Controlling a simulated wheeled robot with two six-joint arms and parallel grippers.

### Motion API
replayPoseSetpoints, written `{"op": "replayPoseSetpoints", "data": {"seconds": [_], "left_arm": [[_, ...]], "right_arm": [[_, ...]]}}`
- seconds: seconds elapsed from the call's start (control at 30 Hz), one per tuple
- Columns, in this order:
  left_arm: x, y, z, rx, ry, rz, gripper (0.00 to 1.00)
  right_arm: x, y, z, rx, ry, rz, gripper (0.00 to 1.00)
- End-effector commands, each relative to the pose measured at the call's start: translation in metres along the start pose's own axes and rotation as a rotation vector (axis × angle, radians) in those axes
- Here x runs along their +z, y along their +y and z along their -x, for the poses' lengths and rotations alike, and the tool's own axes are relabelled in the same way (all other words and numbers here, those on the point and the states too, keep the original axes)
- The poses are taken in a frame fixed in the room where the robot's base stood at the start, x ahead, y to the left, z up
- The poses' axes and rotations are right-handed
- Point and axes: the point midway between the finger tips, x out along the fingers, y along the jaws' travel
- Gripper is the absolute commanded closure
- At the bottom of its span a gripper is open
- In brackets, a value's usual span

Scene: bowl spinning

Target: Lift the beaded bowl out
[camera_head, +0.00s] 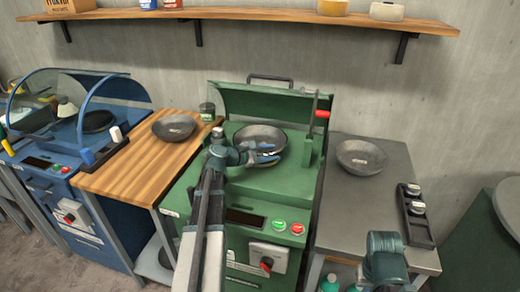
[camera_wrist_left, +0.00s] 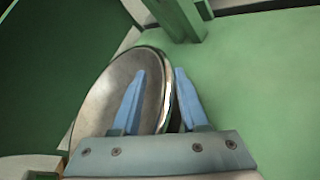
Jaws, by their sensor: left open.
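A grey metal bowl (camera_head: 258,135) sits in the green machine (camera_head: 232,188); I cannot make out beading on it. My left gripper (camera_head: 273,152) is open at the near right side of this bowl. In the left wrist view the bowl (camera_wrist_left: 98,108) lies tilted in the picture, and its rim passes between the two blue fingers (camera_wrist_left: 160,72). One finger is over the bowl's inside and the other is outside the rim. Contact cannot be told. Only a teal part of my right arm shows at lower right; its fingers are out of view.
Another bowl (camera_head: 174,127) rests on the wooden table (camera_head: 128,172) at left, and one (camera_head: 361,157) on the grey table (camera_head: 350,215) at right. A green post with a red-handled lever (camera_head: 321,114) stands right of the machine's bowl. A blue machine (camera_head: 62,165) stands far left.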

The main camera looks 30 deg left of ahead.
Motion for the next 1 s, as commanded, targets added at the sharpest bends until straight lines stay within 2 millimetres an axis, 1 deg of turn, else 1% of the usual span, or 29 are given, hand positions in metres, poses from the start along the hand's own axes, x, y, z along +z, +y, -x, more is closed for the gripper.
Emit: {"op": "replayPoseSetpoints", "data": {"seconds": [0.03,0.2,0.27,0.4,0.47,1.0], "left_arm": [[-0.0005,0.0,-0.0029,0.0,0.0,0.0,0.56],[0.0004,-0.0001,-0.002,0.0,0.0,0.0,0.56],[0.0004,-0.0001,-0.002,0.0,0.0,0.0,0.65],[0.0004,-0.0001,-0.0019,0.0,0.0,0.0,0.91],[0.0004,-0.0001,-0.0018,0.0,0.0,0.0,1.0],[0.0002,-0.0005,-0.0017,-0.001,0.001,0.0,1.0]], "right_arm": [[-0.0001,-0.0001,-0.0013,0.0,0.0,0.0,1.0],[0.0,0.0,-0.0003,0.0,0.0,0.0,1.0],[0.0,0.0,-0.0003,0.0,0.0,0.0,1.0],[0.0,0.0,-0.0003,0.0,0.0,0.0,1.0],[0.0,0.0,-0.0003,0.0,0.0,0.0,1.0],[0.0,0.0,-0.0004,0.0,0.0,0.0,1.0]]}}
